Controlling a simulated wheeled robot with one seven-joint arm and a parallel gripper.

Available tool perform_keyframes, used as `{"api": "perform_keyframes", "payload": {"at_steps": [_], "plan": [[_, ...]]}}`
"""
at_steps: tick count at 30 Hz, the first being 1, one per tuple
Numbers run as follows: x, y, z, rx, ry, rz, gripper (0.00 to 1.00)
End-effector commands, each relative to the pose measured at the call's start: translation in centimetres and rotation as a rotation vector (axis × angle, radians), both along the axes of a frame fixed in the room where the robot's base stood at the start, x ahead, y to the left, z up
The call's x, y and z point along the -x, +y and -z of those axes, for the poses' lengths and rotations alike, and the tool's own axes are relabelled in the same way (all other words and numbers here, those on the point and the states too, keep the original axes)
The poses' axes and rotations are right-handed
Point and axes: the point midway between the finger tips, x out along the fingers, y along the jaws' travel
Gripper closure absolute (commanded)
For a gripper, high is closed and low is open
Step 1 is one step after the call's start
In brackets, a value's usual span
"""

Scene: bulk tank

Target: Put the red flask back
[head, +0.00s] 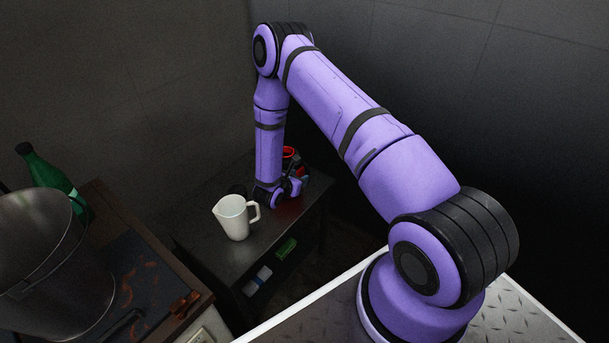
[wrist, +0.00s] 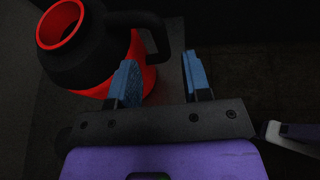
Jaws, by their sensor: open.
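The red flask (head: 291,153) stands on the dark side table, partly hidden behind my arm in the head view. In the wrist view the flask (wrist: 72,28) fills the upper left, with a red body, black collar, red-rimmed mouth and black handle (wrist: 158,32). My gripper (wrist: 159,58) is open, its two blue fingers apart. The handle's end lies between the fingertips in that picture; I cannot tell whether they touch. The left finger overlaps the red body in the wrist view. In the head view my gripper (head: 296,187) is low at the table, beside the flask.
A white jug (head: 234,218) stands on the side table (head: 208,252), left of my gripper. A green item (head: 286,248) and a pale-blue item (head: 258,280) show below the table's front edge. A metal pot (head: 45,265) and green bottle (head: 48,175) are at the left.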

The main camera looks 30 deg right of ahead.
Motion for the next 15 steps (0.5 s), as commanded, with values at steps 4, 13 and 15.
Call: {"api": "perform_keyframes", "payload": {"at_steps": [4, 13, 15], "plan": [[1.0, 2.3, -1.1, 0.001, -0.001, -0.003, 0.56], [2.1, 4.3, -2.0, 0.0, 0.0, -0.001, 0.56], [2.2, 4.4, -2.1, 0.0, 0.0, 0.0, 0.56]]}}
